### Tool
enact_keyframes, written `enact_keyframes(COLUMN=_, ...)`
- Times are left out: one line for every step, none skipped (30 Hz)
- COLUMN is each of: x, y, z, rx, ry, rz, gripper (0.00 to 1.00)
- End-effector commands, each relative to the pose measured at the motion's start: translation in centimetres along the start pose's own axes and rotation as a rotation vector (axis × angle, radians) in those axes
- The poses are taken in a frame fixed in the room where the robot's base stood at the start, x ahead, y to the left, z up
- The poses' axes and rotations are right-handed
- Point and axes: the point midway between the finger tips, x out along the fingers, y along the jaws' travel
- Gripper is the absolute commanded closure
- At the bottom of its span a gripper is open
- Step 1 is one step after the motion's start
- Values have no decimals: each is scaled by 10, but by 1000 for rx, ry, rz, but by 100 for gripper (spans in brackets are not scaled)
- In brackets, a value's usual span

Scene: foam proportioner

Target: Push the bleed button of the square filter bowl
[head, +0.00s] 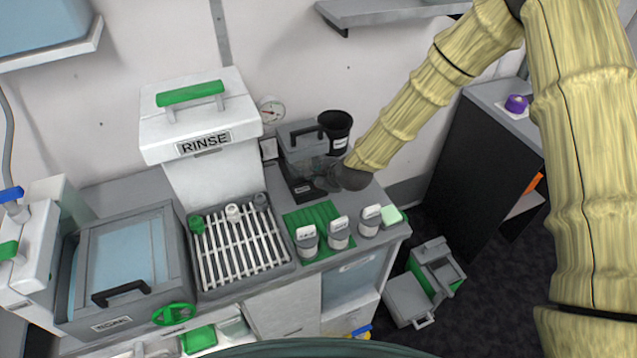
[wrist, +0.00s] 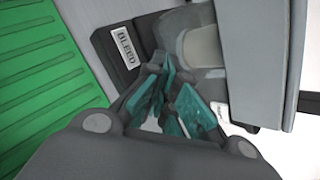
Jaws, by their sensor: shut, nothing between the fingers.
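The square filter bowl (head: 303,133) is a grey, see-through box with a dark handle, at the back of the counter in the head view. A dark base with a small label (head: 303,189) sits at its foot. In the wrist view the label reads BLEED (wrist: 128,47) on a black block. My gripper (head: 322,182) is low in front of the bowl, beside the base. In the wrist view its teal-padded fingers (wrist: 165,72) are shut and empty, with the tips close to the black block. I cannot tell whether they touch it. The bleed button is not distinguishable; the fingers may hide it.
A black cup (head: 336,128) stands right behind the bowl. A green ribbed mat (head: 312,216) and several small labelled jars (head: 339,236) are in front. The RINSE box (head: 200,130) and a white-slatted rack (head: 240,250) stand left. A pressure gauge (head: 271,109) is behind.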

Motion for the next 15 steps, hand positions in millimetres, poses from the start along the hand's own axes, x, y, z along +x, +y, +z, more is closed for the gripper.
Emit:
enact_keyframes(x=0, y=0, z=0, rx=0, ry=1, rz=0, gripper=100)
enact_keyframes(x=0, y=0, z=0, rx=0, ry=1, rz=1, gripper=100)
enact_keyframes(x=0, y=0, z=0, rx=0, ry=1, rz=1, gripper=100)
enact_keyframes(x=0, y=0, z=0, rx=0, ry=1, rz=1, gripper=100)
enact_keyframes(x=0, y=0, z=0, rx=0, ry=1, rz=1, gripper=100)
enact_keyframes(x=0, y=0, z=0, rx=0, ry=1, rz=1, gripper=100)
enact_keyframes(x=0, y=0, z=0, rx=0, ry=1, rz=1, gripper=100)
enact_keyframes(x=0, y=0, z=0, rx=0, ry=1, rz=1, gripper=100)
enact_keyframes(x=-1, y=0, z=0, rx=0, ry=1, rz=1, gripper=100)
enact_keyframes(x=-1, y=-1, z=1, rx=0, ry=1, rz=1, gripper=100)
enact_keyframes(x=-2, y=-1, z=1, rx=0, ry=1, rz=0, gripper=100)
enact_keyframes(x=-3, y=-2, z=2, rx=0, ry=1, rz=0, gripper=100)
enact_keyframes(x=-4, y=-3, z=2, rx=0, ry=1, rz=0, gripper=100)
enact_keyframes(x=-5, y=-4, z=3, rx=1, ry=1, rz=0, gripper=100)
enact_keyframes(x=-6, y=-4, z=4, rx=1, ry=1, rz=0, gripper=100)
